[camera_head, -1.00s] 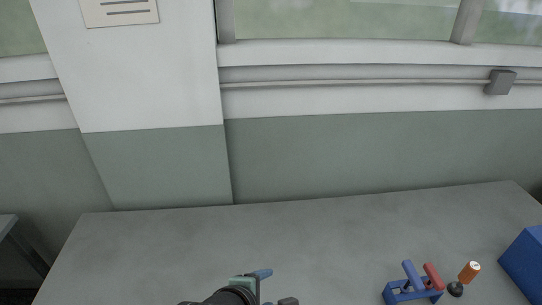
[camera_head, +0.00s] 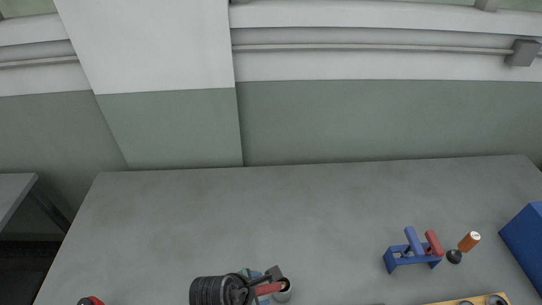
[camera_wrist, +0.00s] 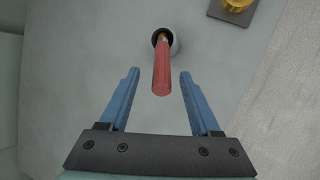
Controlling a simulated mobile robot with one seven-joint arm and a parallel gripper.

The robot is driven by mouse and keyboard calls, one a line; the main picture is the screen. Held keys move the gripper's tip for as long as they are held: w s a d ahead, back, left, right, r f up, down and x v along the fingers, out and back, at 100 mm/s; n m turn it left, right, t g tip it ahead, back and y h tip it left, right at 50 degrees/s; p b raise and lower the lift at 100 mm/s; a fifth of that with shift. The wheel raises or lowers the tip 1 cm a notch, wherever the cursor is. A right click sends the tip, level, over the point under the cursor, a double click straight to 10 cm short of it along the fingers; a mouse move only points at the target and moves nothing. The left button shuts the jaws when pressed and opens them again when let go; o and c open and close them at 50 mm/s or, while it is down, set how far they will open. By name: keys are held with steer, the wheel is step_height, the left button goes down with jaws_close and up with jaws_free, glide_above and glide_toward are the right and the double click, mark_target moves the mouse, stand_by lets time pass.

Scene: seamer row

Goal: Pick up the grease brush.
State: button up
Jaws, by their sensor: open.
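A red-handled tool, seemingly the grease brush (camera_wrist: 161,72), stands handle-up in a small round pale pot (camera_wrist: 176,47) in the wrist view. Its lower end is hidden inside the pot. My gripper (camera_wrist: 158,77) is open, with one blue finger on each side of the handle's line. The handle's near end shows between the fingertips, and I see no contact. In the head view, the red handle (camera_head: 268,289) and the pot (camera_head: 283,296) show at the bottom, partly covered by my gripper (camera_head: 262,277).
A blue rack (camera_head: 394,264) holds a blue-handled and a red-handled tool. An orange-handled tool (camera_head: 468,241) with a black end is beside it, near a blue box (camera_head: 525,238). A yellow holder (camera_head: 455,303) is cut off below. A brass piece (camera_wrist: 237,5) sits on a dark plate. The bench's middle is clear.

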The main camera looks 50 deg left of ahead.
mark_target(266, 289)
steer(key=shift+p+x, duration=0.4)
steer(key=shift+x, duration=1.95)
steer(key=shift+d, duration=0.15)
jaws_close()
